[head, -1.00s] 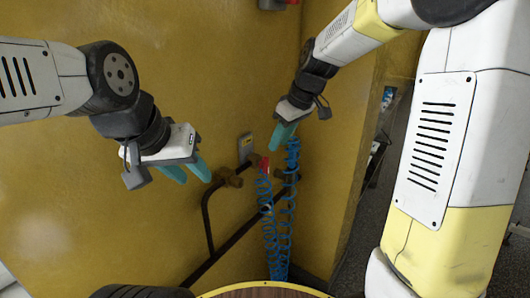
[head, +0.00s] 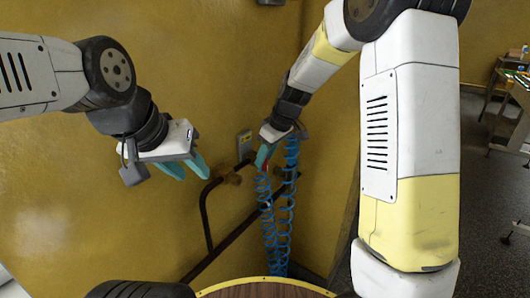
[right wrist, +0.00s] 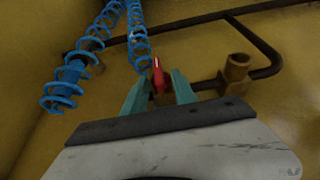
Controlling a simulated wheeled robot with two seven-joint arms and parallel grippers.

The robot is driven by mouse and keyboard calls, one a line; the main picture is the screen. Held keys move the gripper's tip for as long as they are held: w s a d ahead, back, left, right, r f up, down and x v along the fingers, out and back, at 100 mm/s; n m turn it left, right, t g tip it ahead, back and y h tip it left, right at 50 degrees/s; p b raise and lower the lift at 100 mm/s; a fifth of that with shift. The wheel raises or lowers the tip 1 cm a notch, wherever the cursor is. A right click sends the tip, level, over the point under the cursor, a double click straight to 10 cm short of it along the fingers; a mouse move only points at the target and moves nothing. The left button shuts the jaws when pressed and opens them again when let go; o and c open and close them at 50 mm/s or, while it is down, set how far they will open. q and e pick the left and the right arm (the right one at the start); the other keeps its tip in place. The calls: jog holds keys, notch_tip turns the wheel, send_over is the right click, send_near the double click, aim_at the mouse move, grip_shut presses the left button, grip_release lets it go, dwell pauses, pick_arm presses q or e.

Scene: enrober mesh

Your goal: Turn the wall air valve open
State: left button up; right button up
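The valve's red handle (right wrist: 158,76) shows in the right wrist view between the two teal fingers of my right gripper (right wrist: 160,88). The fingers stand apart on either side of it, with gaps visible, so the gripper looks open around or just short of the handle. In the head view, my right gripper (head: 263,157) is at the pipe on the yellow wall and hides most of the handle. Only a little red (head: 267,167) shows beside its fingertips. My left gripper (head: 185,168) is open and empty, up and left of the valve.
Blue coiled hoses (head: 288,215) hang beside the valve, close to my right gripper. A small grey plate (head: 244,144) is above. A workbench (head: 512,85) stands far right.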

grip_shut()
jog(key=shift+w+d+f+m+g+y, duration=0.3)
jog(key=shift+m+g+y, duration=0.3)
jog(key=shift+g+y, duration=1.1)
jog(key=shift+w+d+f+m+g+y, duration=0.2)
jog(key=shift+w+f+m+g+y, duration=0.3)
jog(key=shift+g+y, duration=1.2)
jog(key=shift+w+d+f+m+g+y, duration=0.25)
jog(key=shift+m+g+y, duration=0.45)
jog(key=shift+g+y, duration=0.95)
jog(key=shift+f+g, duration=0.15)
jog(key=shift+g, duration=0.4)
jog(key=shift+s+a+f+m+g+y, duration=0.1)
jog(key=shift+f+m+g+y, duration=0.3)
jog(key=shift+y, duration=0.45)
dwell(1.1)
